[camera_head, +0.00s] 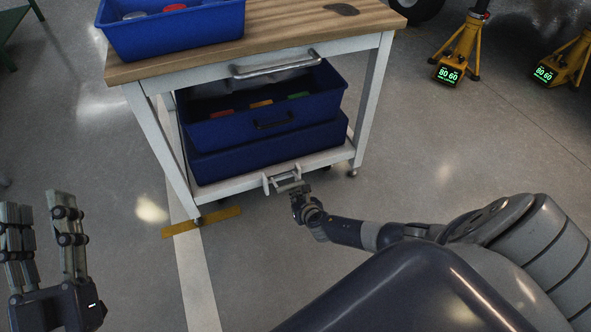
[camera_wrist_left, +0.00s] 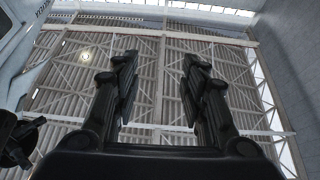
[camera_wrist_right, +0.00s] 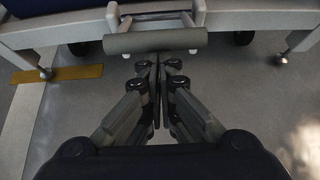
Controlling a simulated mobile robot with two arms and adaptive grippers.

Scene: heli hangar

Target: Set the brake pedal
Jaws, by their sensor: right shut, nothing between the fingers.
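The brake pedal (camera_head: 286,181) is a grey bar on two white brackets at the low front edge of the cart (camera_head: 340,154). In the right wrist view the pedal (camera_wrist_right: 155,41) lies across the top, just beyond my fingertips. My right gripper (camera_head: 300,196) is shut and empty, right at the pedal; in its wrist view the fingers (camera_wrist_right: 157,68) meet just below the bar. I cannot tell whether they touch it. My left gripper (camera_head: 42,205) is raised at the left, away from the cart; its wrist view shows the fingers (camera_wrist_left: 158,70) apart with nothing between them.
A blue bin (camera_head: 172,30) stands on the wooden cart top, and more blue bins (camera_head: 262,125) fill the lower shelf. A yellow floor mark (camera_head: 201,222) and a white line lie by the left caster. Yellow stands (camera_head: 459,50) are at the back right. Floor left of the cart is clear.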

